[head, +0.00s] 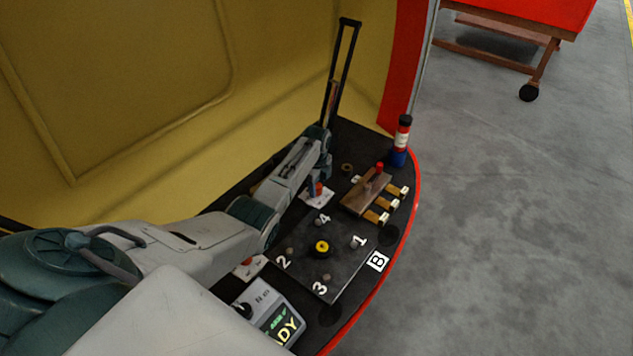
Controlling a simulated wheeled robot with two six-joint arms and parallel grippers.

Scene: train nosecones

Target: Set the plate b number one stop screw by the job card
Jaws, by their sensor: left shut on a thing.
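My left gripper (318,181) is beyond the plate, low over a small white card (317,199). It appears shut on a small red and blue piece (318,189) there; the fingertips are small and partly hidden. The job card is not clearly identifiable. My right gripper is not in view.
A meter with a lit display (282,328) sits near the front. A wooden block (367,192) with brass-ended pieces and a red-and-blue bottle (402,143) stand at right. A tall black frame (347,50) rises behind my wrist. A second white card (251,268) lies left of the plate.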

